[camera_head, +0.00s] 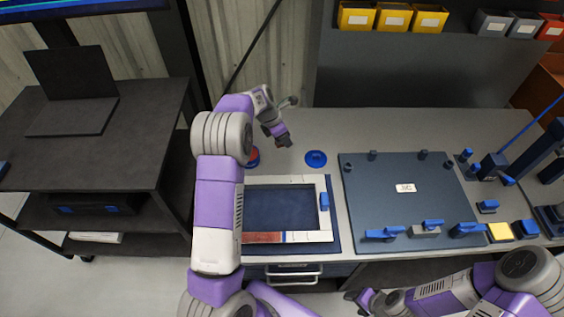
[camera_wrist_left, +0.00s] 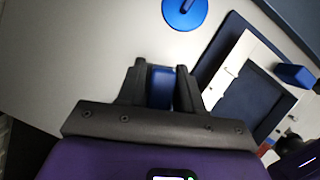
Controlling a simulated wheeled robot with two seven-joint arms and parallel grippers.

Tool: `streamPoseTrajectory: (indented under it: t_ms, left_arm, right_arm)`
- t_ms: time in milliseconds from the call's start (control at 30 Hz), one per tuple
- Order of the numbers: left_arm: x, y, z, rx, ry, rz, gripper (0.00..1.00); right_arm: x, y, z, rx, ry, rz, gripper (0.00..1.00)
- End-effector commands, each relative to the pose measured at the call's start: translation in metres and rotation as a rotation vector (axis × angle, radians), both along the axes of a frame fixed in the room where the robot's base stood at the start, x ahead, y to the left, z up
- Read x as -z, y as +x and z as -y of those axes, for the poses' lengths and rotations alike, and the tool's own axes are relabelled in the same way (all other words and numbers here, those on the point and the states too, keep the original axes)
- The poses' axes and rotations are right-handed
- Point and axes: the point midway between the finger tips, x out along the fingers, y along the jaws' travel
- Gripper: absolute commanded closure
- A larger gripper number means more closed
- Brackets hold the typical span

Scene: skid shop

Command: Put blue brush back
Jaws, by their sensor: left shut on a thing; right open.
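My left gripper (camera_head: 284,141) is over the back left of the workbench, left of a round blue disc (camera_head: 316,158). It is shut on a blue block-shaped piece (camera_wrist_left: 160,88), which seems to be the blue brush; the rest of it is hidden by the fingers. The blue disc also shows beyond the fingertips in the left wrist view (camera_wrist_left: 196,8), apart from them. A round red and blue piece (camera_head: 253,157) is partly hidden behind my left arm. My right gripper (camera_head: 362,297) is low at the front, off the bench edge, open and empty.
A white frame (camera_head: 328,220) with a dark recess and a blue block (camera_head: 325,201) lies on the bench. Right of it is a dark plate (camera_head: 390,190) with blue clamps. Yellow bins (camera_head: 393,19) stand on a shelf behind. Bare bench lies around the disc.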

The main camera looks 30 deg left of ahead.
Motion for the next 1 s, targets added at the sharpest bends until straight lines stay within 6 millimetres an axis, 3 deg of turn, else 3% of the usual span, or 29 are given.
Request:
streamPoseTrajectory:
  t_ms: [500, 700, 1000]
  left_arm:
    - [0.062, 0.001, -0.003, -0.032, -0.001, -0.002, 0.98]
    - [0.095, 0.001, -0.003, -0.031, -0.001, -0.004, 0.98]
    - [0.099, 0.001, -0.003, -0.03, 0.0, -0.001, 0.98]
  right_arm:
    - [0.015, 0.0, 0.0, 0.0, 0.0, 0.0, 0.43]
    - [0.023, 0.0, 0.0, 0.0, 0.0, 0.0, 0.43]
    - [0.023, 0.0, 0.0, 0.0, 0.0, 0.0, 0.43]
